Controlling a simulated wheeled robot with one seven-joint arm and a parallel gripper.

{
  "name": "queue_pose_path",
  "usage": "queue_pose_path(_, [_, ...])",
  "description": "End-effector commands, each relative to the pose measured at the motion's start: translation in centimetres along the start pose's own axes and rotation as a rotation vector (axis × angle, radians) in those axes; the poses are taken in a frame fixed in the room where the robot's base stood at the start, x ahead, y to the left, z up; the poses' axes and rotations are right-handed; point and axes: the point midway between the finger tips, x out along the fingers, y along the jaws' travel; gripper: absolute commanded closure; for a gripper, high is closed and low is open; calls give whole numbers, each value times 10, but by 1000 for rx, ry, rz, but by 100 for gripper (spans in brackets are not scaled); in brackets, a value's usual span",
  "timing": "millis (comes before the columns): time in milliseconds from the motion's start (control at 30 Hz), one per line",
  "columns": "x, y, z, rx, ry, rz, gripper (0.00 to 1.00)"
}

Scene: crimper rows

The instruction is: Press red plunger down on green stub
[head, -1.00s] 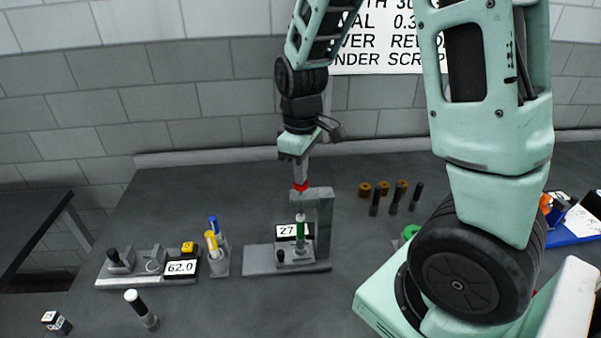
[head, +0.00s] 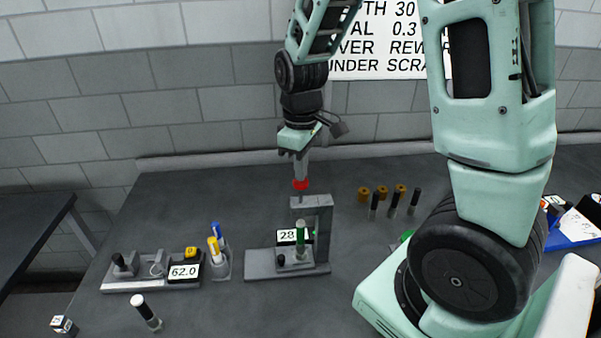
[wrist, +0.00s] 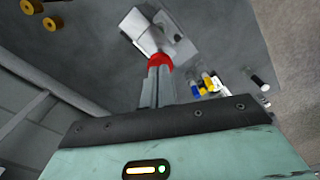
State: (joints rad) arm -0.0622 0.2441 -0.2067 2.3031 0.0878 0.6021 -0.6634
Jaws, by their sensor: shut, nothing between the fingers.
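The red plunger (head: 300,185) is a red cap on a thin rod above the arm of a grey press stand (head: 325,225). The green stub (head: 300,243), with a pale top, stands upright on the stand's base, below that arm. A gap shows between the arm and the stub's top. My gripper (head: 301,177) is shut and empty, pointing down directly over the red cap. In the wrist view the red cap (wrist: 160,60) is right at my fingertips (wrist: 157,68). I cannot tell whether they touch.
A display reading 28 (head: 287,236) sits behind the stub. To the left are a pen cup (head: 219,266), a device reading 62.0 (head: 185,272) and a white-topped cylinder (head: 146,311). Brass rings and dark pegs (head: 394,205) stand to the right.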

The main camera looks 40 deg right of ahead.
Motion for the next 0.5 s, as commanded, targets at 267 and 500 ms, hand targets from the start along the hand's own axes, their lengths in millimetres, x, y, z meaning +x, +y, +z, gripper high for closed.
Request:
queue_pose_path(267, [-26, 0, 0, 0, 1, 0, 100])
queue_pose_path(500, [-44, 0, 0, -1, 2, 1, 100])
